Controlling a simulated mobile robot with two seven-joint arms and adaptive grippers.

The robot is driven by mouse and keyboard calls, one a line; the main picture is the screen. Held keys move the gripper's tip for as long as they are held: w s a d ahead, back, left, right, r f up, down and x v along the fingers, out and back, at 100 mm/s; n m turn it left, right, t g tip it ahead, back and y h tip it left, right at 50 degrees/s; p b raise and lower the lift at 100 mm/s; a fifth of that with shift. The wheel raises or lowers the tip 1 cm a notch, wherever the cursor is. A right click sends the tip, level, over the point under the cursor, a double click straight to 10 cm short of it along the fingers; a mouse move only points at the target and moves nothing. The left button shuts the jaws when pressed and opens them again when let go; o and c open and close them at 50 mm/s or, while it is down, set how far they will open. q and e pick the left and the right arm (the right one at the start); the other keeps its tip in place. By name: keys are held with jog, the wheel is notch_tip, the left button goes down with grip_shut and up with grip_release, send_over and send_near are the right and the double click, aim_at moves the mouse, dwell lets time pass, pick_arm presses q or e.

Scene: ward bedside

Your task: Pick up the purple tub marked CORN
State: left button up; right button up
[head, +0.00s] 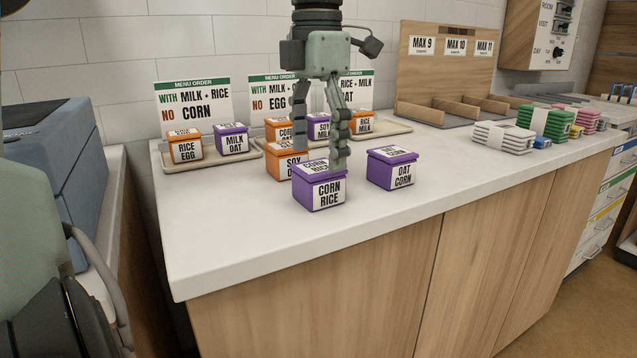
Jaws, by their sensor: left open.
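A purple tub marked CORN RICE (319,189) stands near the front of the white counter. Another purple tub, marked OAT CORN (391,169), stands to its right, apart from it. My left gripper (319,158) points down over the CORN RICE tub, with its fingers apart and nothing held. One fingertip overlaps the tub's lid in the picture; I cannot tell whether it touches. An orange tub marked SOY (286,163) stands close behind the CORN RICE tub, partly hidden by a finger and that tub. My right gripper is not in view.
Trays with more tubs stand behind, including RICE EGG (186,146) and MILK OAT (232,139), under menu cards (194,103). A wooden divided rack (445,78) and stacked packs (552,124) are at the back right. The counter's front right (470,160) is clear.

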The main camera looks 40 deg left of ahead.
aim_at(319, 166)
pick_arm(q)
notch_tip(319, 166, down, 5)
jog(key=shift+d+r, duration=0.15)
jog(key=shift+r, duration=0.05)
jog(key=shift+c, duration=0.2)
jog(key=c, duration=1.4)
jog(key=shift+r, duration=0.15)
